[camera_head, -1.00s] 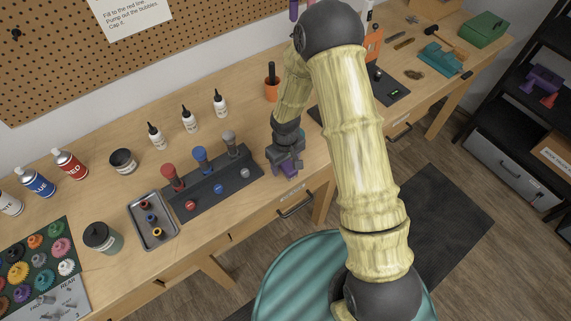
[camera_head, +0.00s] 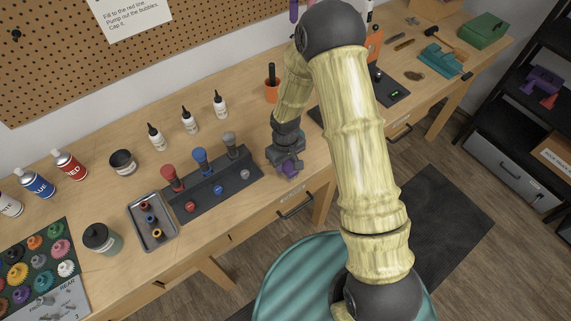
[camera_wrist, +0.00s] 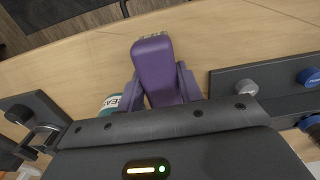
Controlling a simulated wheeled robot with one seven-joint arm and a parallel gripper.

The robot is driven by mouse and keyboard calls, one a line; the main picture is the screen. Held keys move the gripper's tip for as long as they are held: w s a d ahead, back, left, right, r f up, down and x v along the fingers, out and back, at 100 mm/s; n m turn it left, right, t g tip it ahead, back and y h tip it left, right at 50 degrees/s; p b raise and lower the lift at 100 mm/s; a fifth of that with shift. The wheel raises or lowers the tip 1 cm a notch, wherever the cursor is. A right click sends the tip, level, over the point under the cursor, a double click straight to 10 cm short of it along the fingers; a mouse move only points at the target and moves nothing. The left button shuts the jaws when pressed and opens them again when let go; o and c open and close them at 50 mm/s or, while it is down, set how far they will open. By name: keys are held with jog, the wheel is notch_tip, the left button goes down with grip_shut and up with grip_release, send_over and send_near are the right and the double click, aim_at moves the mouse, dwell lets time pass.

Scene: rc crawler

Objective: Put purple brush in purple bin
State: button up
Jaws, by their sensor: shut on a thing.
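My gripper (camera_head: 288,164) is shut on the purple brush (camera_wrist: 154,66), low over the front part of the bench. In the wrist view the brush shows as a purple block with a pale strip at its far end, between the two fingers. In the head view only a little purple shows at the gripper's tip, and I cannot tell whether the brush touches the bench. A purple object (camera_head: 543,78) is on the dark shelf at the right; I cannot tell whether it is the purple bin.
A dark holder (camera_head: 215,187) with red, blue and grey knobs lies left of my gripper. A metal tray (camera_head: 152,220) and a dark jar (camera_head: 102,238) stand farther left. A teal labelled container (camera_wrist: 110,104) shows beside the fingers. Bare wood lies along the bench's front edge.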

aim_at(286, 163)
notch_tip(286, 163, up, 10)
jog(key=shift+f+b, duration=0.15)
jog(key=shift+b, duration=0.8)
